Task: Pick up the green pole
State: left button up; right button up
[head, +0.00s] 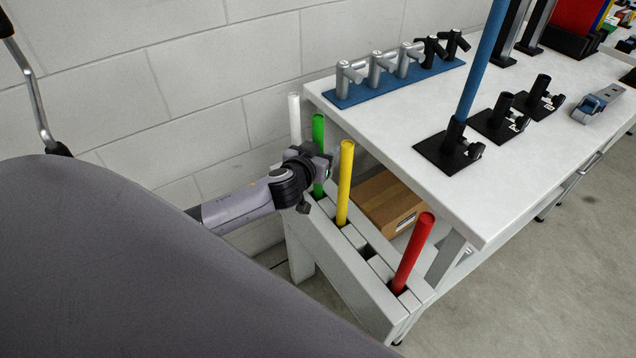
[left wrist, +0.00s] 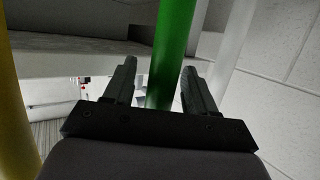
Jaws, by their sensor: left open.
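The green pole (head: 318,135) stands upright in the white rack (head: 345,262), between the white pole and the yellow pole. My left gripper (head: 322,167) is at the green pole, below its top, in the head view. In the left wrist view the green pole (left wrist: 172,52) passes between the two open fingers of my left gripper (left wrist: 158,90). Whether either finger touches the pole cannot be told. The green pole's lower end is hidden in the head view. My right gripper is not in view.
The yellow pole (head: 344,180) stands close to the right of my left gripper; the white pole (head: 295,118) is behind it. A red pole (head: 412,252) is in the rack's near end. A white table (head: 450,95) with clamps and a blue pole (head: 482,62) adjoins the rack.

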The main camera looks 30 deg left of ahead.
pick_arm(q)
jog(key=shift+c, duration=0.3)
grip_shut()
jog(key=shift+r, duration=0.1)
